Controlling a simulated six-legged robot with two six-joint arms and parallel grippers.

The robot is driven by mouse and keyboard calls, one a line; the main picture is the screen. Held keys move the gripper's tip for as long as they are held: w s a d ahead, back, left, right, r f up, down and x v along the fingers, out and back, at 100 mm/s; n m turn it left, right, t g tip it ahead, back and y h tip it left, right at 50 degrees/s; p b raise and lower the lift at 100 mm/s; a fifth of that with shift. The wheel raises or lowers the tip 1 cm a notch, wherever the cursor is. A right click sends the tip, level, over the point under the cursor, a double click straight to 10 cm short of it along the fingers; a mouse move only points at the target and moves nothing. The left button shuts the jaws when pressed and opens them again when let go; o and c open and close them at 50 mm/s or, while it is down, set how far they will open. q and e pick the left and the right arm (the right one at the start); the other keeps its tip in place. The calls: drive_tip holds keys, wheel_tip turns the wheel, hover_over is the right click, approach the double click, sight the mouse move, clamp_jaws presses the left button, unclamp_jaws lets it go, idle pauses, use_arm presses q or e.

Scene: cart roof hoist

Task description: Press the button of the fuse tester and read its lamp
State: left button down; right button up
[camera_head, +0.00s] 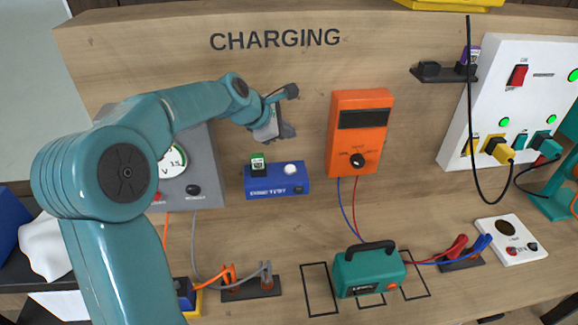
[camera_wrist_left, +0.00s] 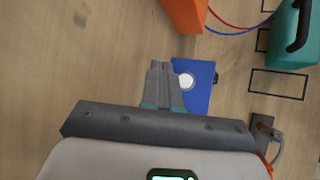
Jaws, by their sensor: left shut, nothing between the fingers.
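The fuse tester (camera_head: 262,191) is a blue box with "TEST" lettering, set against the wooden panel. A white round cap (camera_head: 291,169) sits on its right part, and a small dark piece with a green and white label (camera_head: 258,164) stands on its left part. I cannot tell any lit lamp on it. My left gripper (camera_head: 284,131) is above the tester, apart from it in the head view, and is shut and empty. In the left wrist view the closed fingertips (camera_wrist_left: 160,66) show beside the white cap (camera_wrist_left: 185,81), overlapping the edge of the blue box (camera_wrist_left: 200,100).
An orange meter (camera_head: 360,134) is right of the tester, and a grey voltmeter panel (camera_head: 205,165) is partly behind my left arm. A teal case (camera_head: 368,275) with a black handle stands below. A white switch panel (camera_head: 540,95) with plugs and cables is at the right.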

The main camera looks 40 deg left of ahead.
use_arm(q)
hover_over(288, 169)
drive_tip(key=f, duration=0.4)
drive_tip(key=shift+d+b, duration=0.25)
drive_tip(key=shift+b, duration=0.1)
drive_tip(key=f+b, duration=0.2)
drive_tip(key=f, duration=0.1)
drive_tip(key=shift+s+a+f, duration=0.1)
drive_tip(key=shift+a+f, duration=0.05)
drive_tip(key=shift+a, duration=0.2)
drive_tip(key=shift+f, duration=0.2)
drive_tip(key=shift+d+f+b, duration=0.1)
drive_tip(key=shift+d+b, duration=0.15)
drive_tip(key=shift+b, duration=0.05)
drive_tip(key=shift+a, duration=0.2)
drive_tip(key=shift+d, duration=0.15)
